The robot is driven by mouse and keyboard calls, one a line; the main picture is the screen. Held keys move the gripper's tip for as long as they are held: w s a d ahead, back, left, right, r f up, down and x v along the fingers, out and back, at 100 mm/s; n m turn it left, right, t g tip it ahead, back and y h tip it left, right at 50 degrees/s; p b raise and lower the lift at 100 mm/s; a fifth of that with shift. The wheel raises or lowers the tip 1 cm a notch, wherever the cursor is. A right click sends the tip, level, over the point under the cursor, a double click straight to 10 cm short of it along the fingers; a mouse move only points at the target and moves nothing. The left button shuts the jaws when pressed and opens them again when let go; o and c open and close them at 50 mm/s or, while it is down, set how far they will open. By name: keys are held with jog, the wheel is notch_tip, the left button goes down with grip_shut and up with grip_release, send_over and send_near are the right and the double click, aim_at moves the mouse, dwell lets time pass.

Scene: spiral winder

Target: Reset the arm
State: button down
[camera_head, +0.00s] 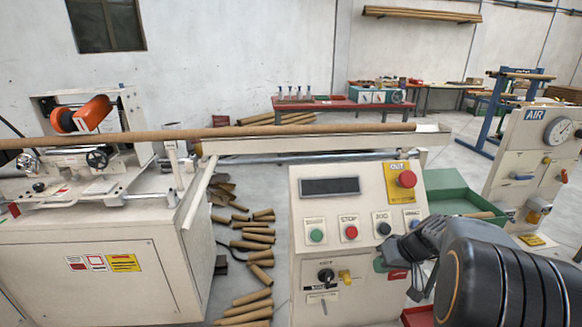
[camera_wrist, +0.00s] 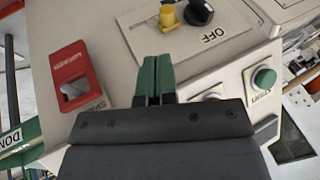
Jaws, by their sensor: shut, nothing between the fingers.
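My gripper (camera_wrist: 155,70) has green fingers that are pressed together with nothing between them. In the wrist view the fingers point at the pale face of the control panel (camera_wrist: 100,35), below a switch plate. In the head view my dark arm comes in from the lower right, and my gripper (camera_head: 383,265) is in front of the right part of the control panel (camera_head: 310,260). The gap between the fingertips and the panel cannot be judged.
The panel carries a black rotary switch (camera_head: 326,276), a yellow piece (camera_head: 345,277), a green button (camera_head: 317,236), a red button (camera_head: 351,232) and an emergency stop (camera_head: 406,180). A green bin (camera_head: 450,185) and an air panel (camera_head: 530,150) stand right. Tubes (camera_head: 250,305) litter the floor.

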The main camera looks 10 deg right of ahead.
jog(key=s+a+r+h+p, duration=0.4)
jog(key=s+a+r+p, duration=0.5)
jog(key=s+a+r, duration=0.3)
jog(key=shift+s+a+r+g+h, duration=0.3)
jog(key=shift+s+a+r+h, duration=0.1)
jog(key=shift+a, duration=0.8)
jog(key=shift+a, duration=0.1)
